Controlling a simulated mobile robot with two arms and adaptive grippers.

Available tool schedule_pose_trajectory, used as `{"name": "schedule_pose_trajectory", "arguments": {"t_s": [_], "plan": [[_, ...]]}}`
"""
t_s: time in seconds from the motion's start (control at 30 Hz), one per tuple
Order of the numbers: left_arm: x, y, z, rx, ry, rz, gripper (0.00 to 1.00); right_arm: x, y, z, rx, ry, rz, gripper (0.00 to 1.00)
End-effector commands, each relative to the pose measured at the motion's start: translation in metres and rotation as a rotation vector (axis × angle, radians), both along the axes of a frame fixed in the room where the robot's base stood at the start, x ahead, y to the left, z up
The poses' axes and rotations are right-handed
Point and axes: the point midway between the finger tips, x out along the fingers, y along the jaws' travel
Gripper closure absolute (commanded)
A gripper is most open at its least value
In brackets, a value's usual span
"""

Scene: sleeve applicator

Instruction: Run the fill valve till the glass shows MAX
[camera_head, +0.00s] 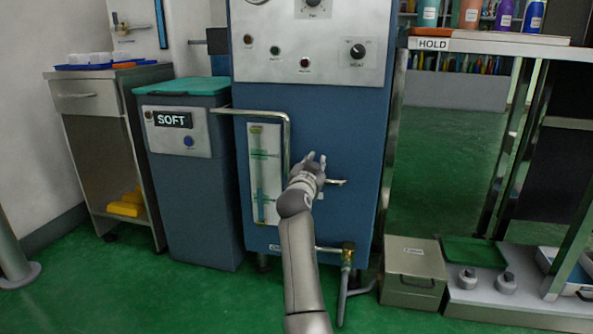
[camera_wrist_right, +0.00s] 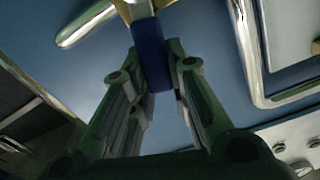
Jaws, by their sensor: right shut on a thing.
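The sight glass (camera_head: 264,172) is a pale upright panel on the blue machine's front, framed by a bent metal pipe (camera_head: 287,135). It has green marks and a narrow tube; the lettering and exact liquid level are too small to read. My right gripper (camera_head: 315,160) is at the machine front, just right of the glass. In the right wrist view its fingers (camera_wrist_right: 156,75) are shut on a blue valve handle (camera_wrist_right: 150,45). A metal stub (camera_wrist_right: 88,24) sticks out beside it. In the head view the handle is hidden by the gripper. My left gripper is not in view.
The blue machine (camera_head: 350,120) carries knobs and lamps above. A brass drain tap (camera_head: 347,257) with a pipe is low at its front. A SOFT cabinet (camera_head: 190,180) stands left. A beige box (camera_head: 413,272) and a HOLD shelf (camera_head: 480,46) are right. Green floor lies in front.

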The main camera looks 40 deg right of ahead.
Motion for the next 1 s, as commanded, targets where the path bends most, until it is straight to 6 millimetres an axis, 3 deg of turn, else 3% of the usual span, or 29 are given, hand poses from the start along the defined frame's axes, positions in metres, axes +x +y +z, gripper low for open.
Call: {"name": "schedule_pose_trajectory", "arguments": {"t_s": [0.1,0.5,1.0], "plan": [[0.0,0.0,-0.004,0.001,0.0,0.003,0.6,-0.004,-0.011,-0.003,0.066,-0.081,0.0,1.0],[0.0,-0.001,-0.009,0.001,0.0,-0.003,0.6,-0.016,-0.023,-0.012,0.247,-0.294,0.002,1.0],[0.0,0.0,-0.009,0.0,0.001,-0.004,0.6,-0.02,-0.027,-0.016,0.317,-0.375,0.002,1.0]]}}
